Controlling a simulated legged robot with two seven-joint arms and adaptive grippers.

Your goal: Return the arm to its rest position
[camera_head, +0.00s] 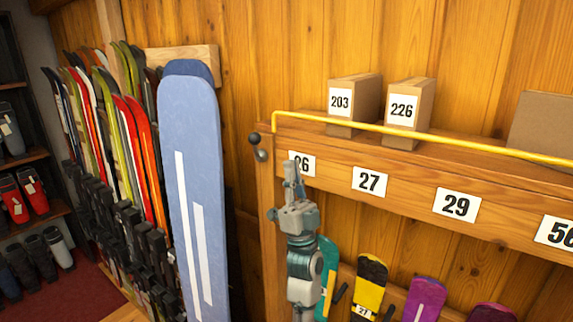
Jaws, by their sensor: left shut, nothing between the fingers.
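My left gripper (291,178) is raised in front of the wooden rack, its fingers pointing up and shut with nothing between them. It overlaps the left part of the "26" label (306,164) in the picture. My left arm (305,262) runs down from it to the bottom edge. My right gripper does not show.
The wooden rack (405,186) has a yellow rail (440,144) and boxes (345,100) on top. Short boards (369,285) stand below it. A tall blue board (193,140) stands left of my arm. Skis (128,150) and boot shelves (30,160) fill the far left.

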